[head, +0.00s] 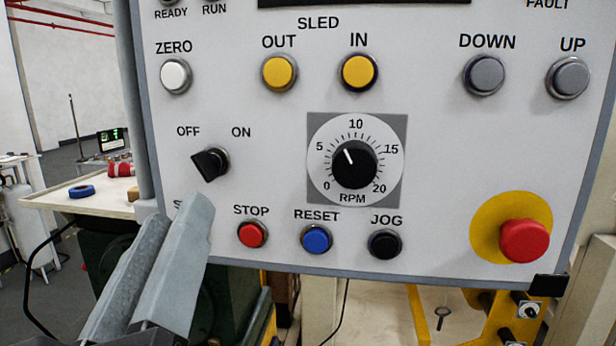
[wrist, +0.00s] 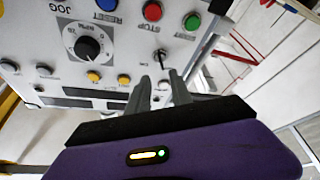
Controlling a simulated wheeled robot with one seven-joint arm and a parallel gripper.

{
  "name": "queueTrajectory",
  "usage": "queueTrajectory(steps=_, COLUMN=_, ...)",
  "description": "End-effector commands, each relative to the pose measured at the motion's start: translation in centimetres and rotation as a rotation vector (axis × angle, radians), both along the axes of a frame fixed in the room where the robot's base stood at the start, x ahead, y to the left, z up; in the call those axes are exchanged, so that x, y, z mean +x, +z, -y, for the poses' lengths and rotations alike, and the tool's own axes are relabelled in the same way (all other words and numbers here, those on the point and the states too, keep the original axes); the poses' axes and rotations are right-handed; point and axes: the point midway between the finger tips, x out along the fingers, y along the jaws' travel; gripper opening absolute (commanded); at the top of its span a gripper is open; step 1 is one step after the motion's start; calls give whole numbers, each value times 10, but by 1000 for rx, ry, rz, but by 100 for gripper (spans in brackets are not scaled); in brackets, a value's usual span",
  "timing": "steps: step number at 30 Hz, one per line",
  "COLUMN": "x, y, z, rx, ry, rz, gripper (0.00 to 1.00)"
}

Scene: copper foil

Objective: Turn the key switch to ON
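The key switch (head: 210,163) is on the grey-white control panel (head: 270,130), below the OFF and ON labels. Its black handle tilts to the upper left, towards OFF. In the wrist view, which is upside down, the key switch (wrist: 160,55) shows just beyond my fingertips. My gripper (head: 182,210) is below and slightly left of the switch in the head view, apart from it. Its two grey fingers stand apart with an empty gap; the gripper also shows in the wrist view (wrist: 160,77). The fingers hide part of a label at the panel's lower left.
The STOP button (head: 252,234) is close to the right of my fingers. A green button (wrist: 192,22) shows in the wrist view. The RPM dial (head: 354,165) and red emergency button (head: 524,240) are further right. A table (head: 100,205) stands behind at left.

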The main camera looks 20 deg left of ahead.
Motion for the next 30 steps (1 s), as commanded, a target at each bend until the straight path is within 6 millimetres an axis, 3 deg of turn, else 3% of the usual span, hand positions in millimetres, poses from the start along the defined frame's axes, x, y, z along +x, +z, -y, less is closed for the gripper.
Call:
queueTrajectory(steps=5, x=9, y=0, z=-4, rx=-36, ry=-13, rz=-8, gripper=26)
queueTrajectory(steps=18, x=61, y=21, z=-28, rx=-33, ry=-11, rz=-6, gripper=26)
queueTrajectory(steps=30, x=68, y=21, z=-32, rx=-33, ry=-11, rz=-5, gripper=26)
